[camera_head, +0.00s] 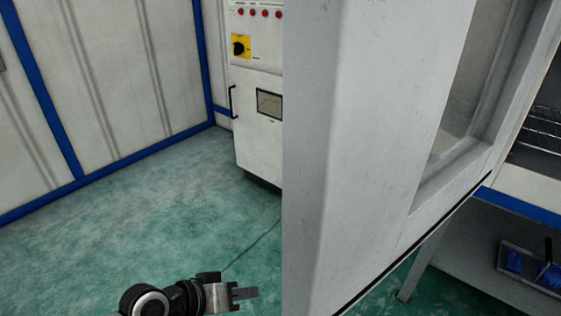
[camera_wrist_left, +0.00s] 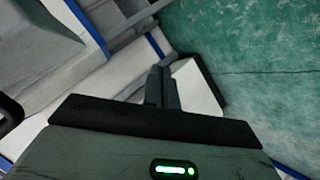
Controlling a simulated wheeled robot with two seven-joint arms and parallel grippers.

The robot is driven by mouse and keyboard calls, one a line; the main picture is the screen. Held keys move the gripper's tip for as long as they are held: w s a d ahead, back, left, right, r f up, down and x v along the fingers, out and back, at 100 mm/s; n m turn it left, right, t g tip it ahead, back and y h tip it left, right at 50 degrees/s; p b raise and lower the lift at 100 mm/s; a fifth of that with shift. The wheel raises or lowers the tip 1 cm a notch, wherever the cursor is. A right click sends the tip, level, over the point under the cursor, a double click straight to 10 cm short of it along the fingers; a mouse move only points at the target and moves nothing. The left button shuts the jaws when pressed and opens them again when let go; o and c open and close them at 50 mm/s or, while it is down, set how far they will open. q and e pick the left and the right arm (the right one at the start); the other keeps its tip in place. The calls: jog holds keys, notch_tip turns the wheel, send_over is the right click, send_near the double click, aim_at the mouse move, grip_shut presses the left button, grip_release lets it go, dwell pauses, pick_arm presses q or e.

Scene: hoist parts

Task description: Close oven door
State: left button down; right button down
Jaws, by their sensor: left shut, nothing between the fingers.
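The oven door (camera_head: 370,130) is a large light-grey panel with a window, standing open and filling the middle and right of the head view. Part of the oven interior with a wire rack (camera_head: 543,128) shows past its right edge. My left gripper (camera_head: 246,293) is low in the head view, left of the door's edge and apart from it in the picture. In the left wrist view its fingers (camera_wrist_left: 161,88) are together and empty, with pale surfaces and green floor beyond. My right gripper is not in view.
A white control cabinet (camera_head: 258,120) with a yellow switch and red buttons stands behind the door. Blue-framed wall panels (camera_head: 110,80) line the left. A dustpan-like tray (camera_head: 535,268) with blue items is at lower right. Green floor (camera_head: 130,230) is clear at left.

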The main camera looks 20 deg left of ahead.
pick_arm(q)
jog(key=a+r+g+h, duration=0.3)
jog(key=r+h, duration=0.2)
jog(key=r, duration=1.1)
jog(key=a+r+g+h, duration=0.25)
jog(key=r+h, duration=0.35)
jog(key=r, duration=1)
jog(key=s+d+p, duration=0.1)
jog(key=d+p, duration=0.3)
jog(key=d, duration=0.9)
jog(key=shift+m, duration=0.3)
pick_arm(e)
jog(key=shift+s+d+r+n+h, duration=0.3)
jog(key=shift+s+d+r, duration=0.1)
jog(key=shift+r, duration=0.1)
pick_arm(q)
jog(key=shift+s+f, duration=0.1)
jog(key=shift+f, duration=0.05)
jog(key=shift+d, duration=0.1)
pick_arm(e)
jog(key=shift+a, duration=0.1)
